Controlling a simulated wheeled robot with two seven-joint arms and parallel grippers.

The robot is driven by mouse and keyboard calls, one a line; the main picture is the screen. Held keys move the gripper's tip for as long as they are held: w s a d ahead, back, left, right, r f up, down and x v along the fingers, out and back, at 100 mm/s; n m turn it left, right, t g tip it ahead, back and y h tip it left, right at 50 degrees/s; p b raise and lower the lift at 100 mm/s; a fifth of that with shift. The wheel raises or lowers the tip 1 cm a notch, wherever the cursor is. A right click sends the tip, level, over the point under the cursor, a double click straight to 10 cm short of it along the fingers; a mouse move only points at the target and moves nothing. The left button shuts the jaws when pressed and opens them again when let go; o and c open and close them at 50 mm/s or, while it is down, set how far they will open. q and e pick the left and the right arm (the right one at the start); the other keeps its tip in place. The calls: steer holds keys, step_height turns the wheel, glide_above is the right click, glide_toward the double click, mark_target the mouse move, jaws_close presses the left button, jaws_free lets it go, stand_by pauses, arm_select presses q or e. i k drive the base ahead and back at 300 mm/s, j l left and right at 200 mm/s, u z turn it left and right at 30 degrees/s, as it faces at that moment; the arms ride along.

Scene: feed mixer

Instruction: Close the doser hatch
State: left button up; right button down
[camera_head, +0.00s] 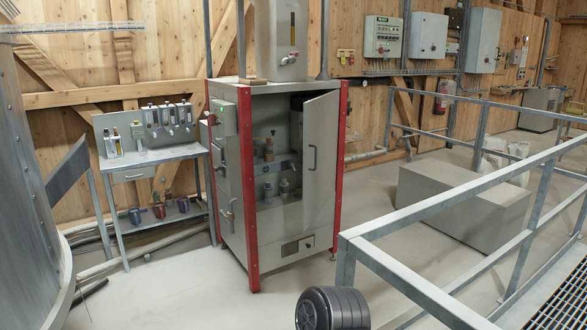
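The doser appears to be the grey cabinet (275,234) with red corner posts, in the middle of the head view. Its front hatch (322,180) is a grey panel on the right side of the front opening. The hatch stands open, swung outward, with a dark bar handle (312,157) on it. Through the gap I see shelves with several small bottles and jars (284,188) inside. The hatch hides the right part of the interior. Neither of my grippers is in view.
A metal railing (440,198) runs across the right side, close to the cabinet. A side table (160,156) with bottles and tools stands left of it. A large metal drum (22,200) fills the left edge.

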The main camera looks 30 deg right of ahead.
mark_target(320, 116)
steer(key=i+z, duration=0.15)
steer(key=i, duration=0.35)
steer(key=i+z, duration=0.15)
steer(key=i, duration=0.35)
steer(key=i+j+z, duration=0.1)
steer(key=i, duration=0.4)
steer(key=i+j+z, duration=0.15)
steer(key=i, duration=0.35)
steer(key=i+l+z, duration=0.25)
steer(key=i+z, duration=0.15)
steer(key=i, duration=0.15)
steer(key=i+z, duration=0.35)
steer(key=i, duration=0.2)
steer(key=i+l, duration=0.55)
steer(key=l, duration=0.1)
